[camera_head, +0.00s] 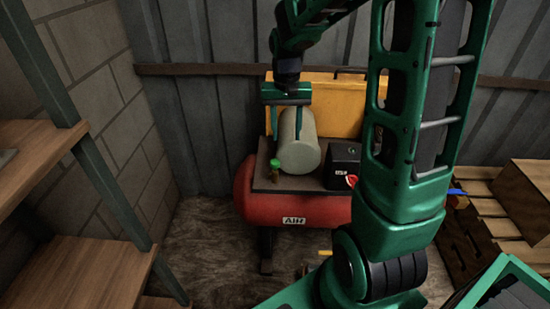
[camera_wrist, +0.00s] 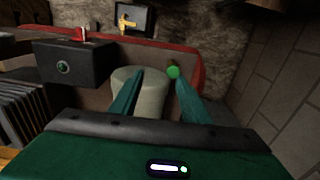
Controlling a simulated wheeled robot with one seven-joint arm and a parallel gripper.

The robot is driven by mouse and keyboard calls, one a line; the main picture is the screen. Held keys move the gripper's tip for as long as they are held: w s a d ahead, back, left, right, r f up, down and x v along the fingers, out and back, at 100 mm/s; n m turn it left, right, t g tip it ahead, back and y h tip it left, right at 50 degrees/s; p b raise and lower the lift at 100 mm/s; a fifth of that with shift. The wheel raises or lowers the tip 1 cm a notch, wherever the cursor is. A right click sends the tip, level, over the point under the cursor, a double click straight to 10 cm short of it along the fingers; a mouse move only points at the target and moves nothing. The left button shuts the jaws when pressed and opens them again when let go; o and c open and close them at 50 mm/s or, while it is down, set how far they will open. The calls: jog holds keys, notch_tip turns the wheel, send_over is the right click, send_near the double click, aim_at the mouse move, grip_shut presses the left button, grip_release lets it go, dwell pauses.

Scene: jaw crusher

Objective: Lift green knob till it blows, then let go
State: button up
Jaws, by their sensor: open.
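The green knob (camera_head: 275,163) sits on a short brass stem at the left end of the red air tank's top plate. In the wrist view the green knob (camera_wrist: 173,72) shows just beyond the tip of the right-hand finger. My gripper (camera_head: 286,138) is open, its fingers pointing down over the pale cylinder (camera_head: 299,155) behind the knob. In the wrist view my gripper (camera_wrist: 158,75) has its fingers apart, with the cylinder (camera_wrist: 148,95) below and near the left-hand finger. Nothing is between the fingertips that I can tell; the fingers look apart from the knob.
The red tank (camera_head: 300,210) is marked AIR. A black box (camera_head: 343,165) with a red part stands right of the cylinder. A yellow panel (camera_head: 330,95) is behind. Wooden shelves (camera_head: 90,270) stand at left and a pallet (camera_head: 480,210) at right.

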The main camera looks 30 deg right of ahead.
aim_at(275, 161)
jog(key=w+f, duration=0.1)
jog(key=f, duration=0.3)
jog(key=w+a+f, duration=0.1)
jog(key=f, duration=0.3)
jog(key=w+f, duration=0.2)
jog(key=f, duration=0.3)
jog(key=shift+a, duration=0.15)
